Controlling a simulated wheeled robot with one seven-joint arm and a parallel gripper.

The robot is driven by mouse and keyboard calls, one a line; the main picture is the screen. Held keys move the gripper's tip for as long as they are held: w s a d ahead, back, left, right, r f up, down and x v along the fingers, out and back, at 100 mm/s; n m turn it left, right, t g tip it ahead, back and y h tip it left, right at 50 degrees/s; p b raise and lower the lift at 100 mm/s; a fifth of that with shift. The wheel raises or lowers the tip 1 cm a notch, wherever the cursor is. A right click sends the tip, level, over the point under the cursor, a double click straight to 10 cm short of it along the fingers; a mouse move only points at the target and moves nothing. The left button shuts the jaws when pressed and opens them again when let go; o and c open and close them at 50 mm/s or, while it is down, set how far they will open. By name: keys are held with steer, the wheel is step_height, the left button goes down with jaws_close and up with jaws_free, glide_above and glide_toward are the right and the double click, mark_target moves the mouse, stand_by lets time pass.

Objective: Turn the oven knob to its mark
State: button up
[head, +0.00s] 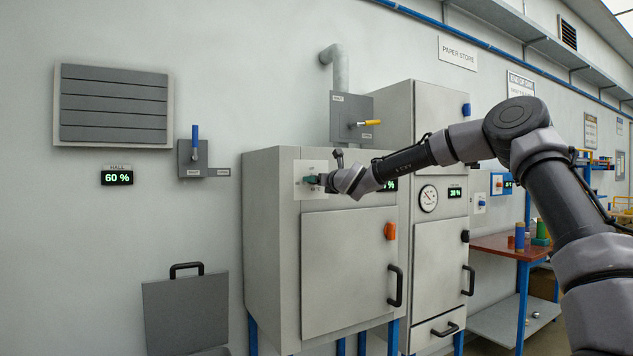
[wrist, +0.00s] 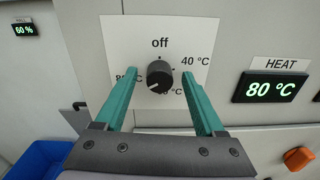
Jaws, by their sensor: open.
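The oven knob (wrist: 159,75) is round and black with a white pointer line, on a white dial plate (wrist: 120,28) labelled off at top and 40 °C at right. The lower and left labels are partly covered by the knob and a finger. The pointer line seems to face down and left. My gripper (wrist: 158,72) is open, its teal fingers on either side of the knob; I cannot tell if they touch it. In the head view my gripper (head: 318,180) is at the plate on the grey oven (head: 270,215), and the knob is hidden.
A display (wrist: 272,88) under a HEAT label reads 80 °C. An orange knob (head: 390,231) and black handle (head: 395,286) are on the oven door. A yellow-handled lever (head: 368,123) is above the oven. A blue bin (wrist: 40,160) shows at lower left.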

steer(key=shift+w+a, duration=0.15)
steer(key=shift+w, duration=0.05)
jaws_close()
